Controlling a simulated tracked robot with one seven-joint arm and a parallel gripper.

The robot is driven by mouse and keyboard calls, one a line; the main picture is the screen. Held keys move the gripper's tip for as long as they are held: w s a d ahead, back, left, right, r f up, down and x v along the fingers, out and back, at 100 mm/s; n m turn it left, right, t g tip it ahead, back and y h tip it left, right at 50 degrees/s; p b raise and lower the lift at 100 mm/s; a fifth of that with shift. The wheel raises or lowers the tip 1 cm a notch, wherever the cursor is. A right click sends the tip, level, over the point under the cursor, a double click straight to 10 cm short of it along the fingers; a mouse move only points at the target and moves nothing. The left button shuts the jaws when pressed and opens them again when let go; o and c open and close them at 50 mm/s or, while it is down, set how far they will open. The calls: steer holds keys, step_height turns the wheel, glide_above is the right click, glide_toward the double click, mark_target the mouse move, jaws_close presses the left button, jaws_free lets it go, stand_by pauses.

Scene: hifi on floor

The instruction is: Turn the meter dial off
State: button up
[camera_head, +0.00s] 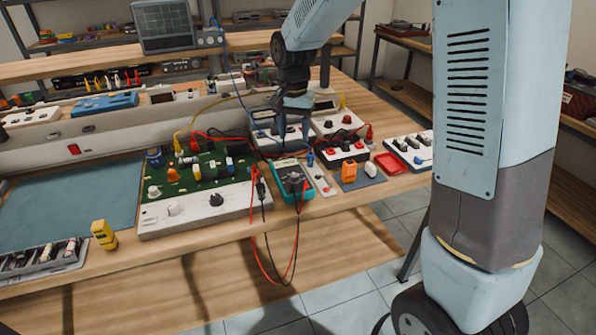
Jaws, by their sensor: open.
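The meter (292,182) is a teal multimeter with a pale display at its upper end. It lies near the front edge of the bench, at the middle of the camera_head view. Its dark round dial (294,183) faces up; the pointer's setting is too small to read. Red and black leads run from its left side and hang over the bench edge. My gripper (292,126) points down behind the meter, over the panels there, apart from the dial. It is open and looks empty; its fingertips are small and hard to make out.
A green circuit board with a white knob panel (205,212) sits left of the meter. A yellow device (103,234) stands at the front left.

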mark_target(295, 174)
step_height(295, 174, down, 14)
steer(key=shift+r, duration=0.25)
stand_by(0.3)
steer(key=shift+c, duration=0.2)
